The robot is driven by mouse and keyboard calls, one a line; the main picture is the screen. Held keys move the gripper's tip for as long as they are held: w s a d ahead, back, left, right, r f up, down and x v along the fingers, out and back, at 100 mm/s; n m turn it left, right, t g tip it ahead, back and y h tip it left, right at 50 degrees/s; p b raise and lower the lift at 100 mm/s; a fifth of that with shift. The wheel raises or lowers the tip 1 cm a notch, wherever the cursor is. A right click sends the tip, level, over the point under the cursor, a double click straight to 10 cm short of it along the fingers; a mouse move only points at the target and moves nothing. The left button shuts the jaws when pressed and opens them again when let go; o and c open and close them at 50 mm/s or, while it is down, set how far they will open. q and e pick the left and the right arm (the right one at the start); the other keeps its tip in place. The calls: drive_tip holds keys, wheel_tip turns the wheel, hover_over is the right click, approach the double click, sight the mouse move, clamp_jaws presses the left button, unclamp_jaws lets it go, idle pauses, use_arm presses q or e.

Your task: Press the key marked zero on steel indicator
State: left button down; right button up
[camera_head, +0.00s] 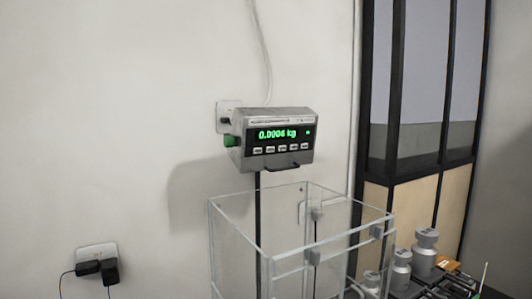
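The steel indicator (272,140) stands on a dark post in the middle of the head view. It is a grey box whose green display (278,134) reads 0.0006 kg, with a small green mark at its right. A row of several light keys (281,149) runs under the display; their markings are too small to read, so I cannot tell which one is zero. A green knob or plug (230,141) sits on the left side of the indicator. Neither of my grippers is in view.
A clear glass-walled box (290,232) stands below and in front of the indicator. Grey weights (425,253) stand at the lower right. A wall socket with black plugs (97,263) is at the lower left. The space left of the indicator is clear wall.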

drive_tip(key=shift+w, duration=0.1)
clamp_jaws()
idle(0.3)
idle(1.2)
